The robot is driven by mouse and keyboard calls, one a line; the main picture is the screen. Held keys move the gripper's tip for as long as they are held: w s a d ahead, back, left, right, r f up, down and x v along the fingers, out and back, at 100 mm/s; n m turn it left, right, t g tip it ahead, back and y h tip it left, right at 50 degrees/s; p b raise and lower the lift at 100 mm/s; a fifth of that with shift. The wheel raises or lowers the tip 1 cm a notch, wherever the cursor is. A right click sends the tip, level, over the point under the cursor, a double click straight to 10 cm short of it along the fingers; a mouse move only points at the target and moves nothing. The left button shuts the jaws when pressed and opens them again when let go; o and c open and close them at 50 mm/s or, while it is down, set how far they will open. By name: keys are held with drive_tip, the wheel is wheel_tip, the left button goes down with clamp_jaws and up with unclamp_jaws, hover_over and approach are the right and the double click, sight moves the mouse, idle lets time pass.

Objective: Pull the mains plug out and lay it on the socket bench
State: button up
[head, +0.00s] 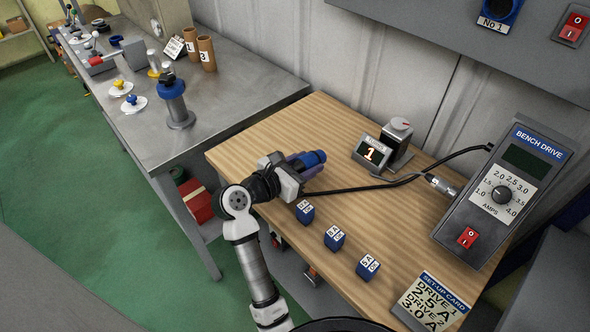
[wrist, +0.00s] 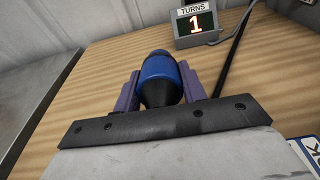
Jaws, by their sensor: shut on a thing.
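My gripper (head: 300,166) is shut on a blue and black mains plug (head: 314,158) over the left part of the wooden bench (head: 345,228). In the wrist view the plug (wrist: 158,73) sits between the two purple fingers, its blue end pointing away from my gripper and its black tapered part nearer. I cannot tell whether the plug touches the wood. A black cable (head: 345,190) runs from the bench drive across the bench towards my gripper; its near end is hidden. A blue-ringed socket (head: 502,10) labelled No 1 is on the grey wall panel, partly cut off by the frame.
A turns counter (head: 371,155) showing 1 stands behind the plug. The bench drive (head: 500,195) and set-up card (head: 433,304) are at the right. Several blue labelled cubes (head: 334,238) line the front. A grey metal table (head: 225,95) stands left.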

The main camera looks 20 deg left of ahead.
sight(317, 157)
drive_tip(key=x, duration=0.4)
drive_tip(key=shift+r, duration=0.3)
drive_tip(key=shift+s+f+b, duration=0.1)
drive_tip(key=shift+f+b, duration=0.55)
drive_tip(key=shift+f, duration=0.1)
drive_tip(key=o, duration=1.2)
drive_tip(key=shift+c, duration=0.2)
drive_tip(key=b+v, duration=0.3)
drive_tip(key=v, duration=1.1)
